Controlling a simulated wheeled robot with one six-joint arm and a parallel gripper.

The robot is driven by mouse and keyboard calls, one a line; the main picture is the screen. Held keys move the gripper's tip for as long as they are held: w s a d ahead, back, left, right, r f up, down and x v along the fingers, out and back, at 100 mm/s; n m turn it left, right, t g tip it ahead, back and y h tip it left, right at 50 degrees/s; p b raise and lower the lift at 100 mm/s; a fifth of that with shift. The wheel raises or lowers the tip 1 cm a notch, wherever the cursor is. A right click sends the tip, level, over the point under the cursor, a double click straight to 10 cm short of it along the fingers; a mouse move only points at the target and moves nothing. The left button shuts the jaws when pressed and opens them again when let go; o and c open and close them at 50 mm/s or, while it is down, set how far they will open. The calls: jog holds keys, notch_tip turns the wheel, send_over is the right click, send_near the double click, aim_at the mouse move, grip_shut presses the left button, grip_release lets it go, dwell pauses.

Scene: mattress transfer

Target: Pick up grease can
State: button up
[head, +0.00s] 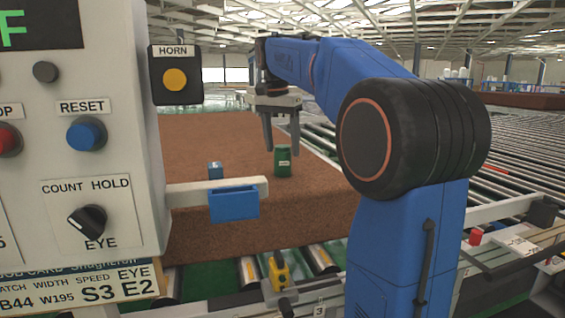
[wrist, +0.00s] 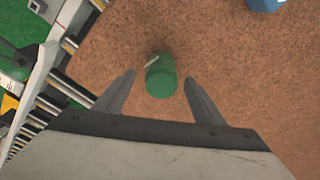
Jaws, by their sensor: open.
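The grease can is a small dark green cylinder (head: 283,162) with a pale label, standing upright on the brown mattress (head: 200,140) in the head view. In the wrist view the green can (wrist: 160,78) shows from above, just beyond and between my fingertips, with a pale strip at its upper left. My gripper (head: 281,152) points down above the can in the head view, its fingers apart. It also shows in the wrist view (wrist: 160,80), open and empty, with a finger on either side of the can's line.
A small blue object (head: 215,170) is left of the can, behind a blue holder (head: 234,204) on a pale bar. The control panel (head: 80,150) with the horn box (head: 175,75) fills the left. A yellow device (head: 281,272) is in front of the mattress. Rollers (head: 500,150) extend right.

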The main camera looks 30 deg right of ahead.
aim_at(284, 159)
jog(key=shift+w+d+f, duration=0.1)
jog(key=shift+d+f, duration=0.1)
jog(key=shift+f, duration=0.7)
jog(key=shift+w+d+f, duration=0.15)
jog(key=shift+f, duration=0.7)
jog(key=shift+w+d+f, duration=0.1)
jog(key=shift+d+f, duration=0.1)
jog(key=shift+f, duration=0.7)
jog(key=c, duration=1.3)
jog(key=shift+c, duration=0.2)
